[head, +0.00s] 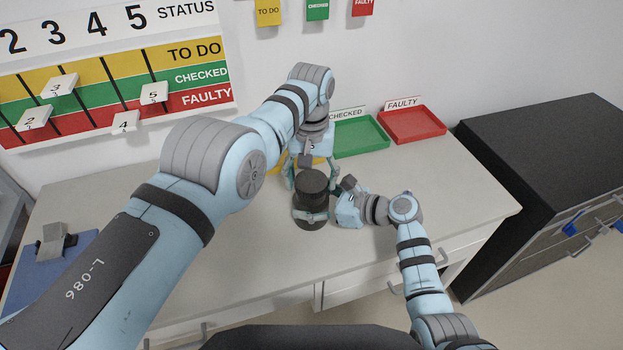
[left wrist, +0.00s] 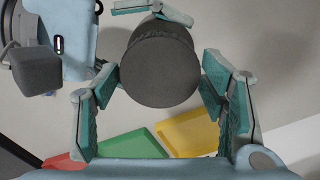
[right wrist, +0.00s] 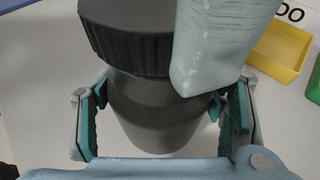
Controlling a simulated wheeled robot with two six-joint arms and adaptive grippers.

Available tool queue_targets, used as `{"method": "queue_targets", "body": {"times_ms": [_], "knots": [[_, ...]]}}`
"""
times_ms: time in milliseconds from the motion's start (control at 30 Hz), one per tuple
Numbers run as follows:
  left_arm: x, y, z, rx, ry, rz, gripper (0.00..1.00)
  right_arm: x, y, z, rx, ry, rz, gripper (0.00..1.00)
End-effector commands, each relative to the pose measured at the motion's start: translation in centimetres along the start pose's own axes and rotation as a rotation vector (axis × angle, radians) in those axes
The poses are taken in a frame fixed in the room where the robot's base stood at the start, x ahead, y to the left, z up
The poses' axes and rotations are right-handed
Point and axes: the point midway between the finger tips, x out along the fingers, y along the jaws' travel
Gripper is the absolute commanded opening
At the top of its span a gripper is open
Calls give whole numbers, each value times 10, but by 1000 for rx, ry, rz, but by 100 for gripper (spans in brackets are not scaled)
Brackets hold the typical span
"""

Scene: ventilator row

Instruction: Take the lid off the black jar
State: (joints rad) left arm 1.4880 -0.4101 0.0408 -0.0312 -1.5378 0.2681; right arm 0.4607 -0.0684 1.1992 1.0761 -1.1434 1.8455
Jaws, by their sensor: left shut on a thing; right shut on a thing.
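The black jar (head: 309,224) stands upright on the counter. Its ribbed black lid (head: 313,182) sits on top of it, and in the right wrist view the lid (right wrist: 125,45) shows no clear gap above the jar body (right wrist: 155,115). My left gripper (head: 312,178) comes from behind, its fingers on two sides of the lid; the lid (left wrist: 160,70) also shows between them in the left wrist view. My right gripper (head: 312,214) is shut around the jar body from the right. One left finger partly hides the lid in the right wrist view.
Green (head: 360,136) and red (head: 412,126) trays lie behind the jar, and a yellow tray (left wrist: 188,133) is mostly hidden behind my left gripper. A blue clipboard (head: 48,272) lies at the left. A dark cabinet (head: 545,150) stands at the right. The front counter is clear.

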Motion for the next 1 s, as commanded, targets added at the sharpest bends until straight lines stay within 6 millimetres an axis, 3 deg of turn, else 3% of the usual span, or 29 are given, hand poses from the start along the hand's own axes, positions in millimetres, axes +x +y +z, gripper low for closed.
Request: {"method": "queue_targets", "body": {"times_ms": [300, 533, 733, 767, 900, 1000], "knots": [[-2, 0, 0, 0, 1, 0, 32, 0, 0, 0, 0, 0, 0, 0], [-36, 0, -1, 0, 1, 0, 32, 0, 0, 0, 0, 0, 0, 0], [-40, 0, 0, 0, -1, 1, 32, 0, 0, 0, 0, 0, 0, 0], [-40, 0, 0, 0, -1, 1, 32, 0, 0, 0, 0, 0, 0, 67], [-40, 0, 0, 0, -1, 1, 32, 0, 0, 0, 0, 0, 0, 89], [-40, 0, 0, 0, -1, 1, 32, 0, 0, 0, 0, 0, 0, 89]]}}
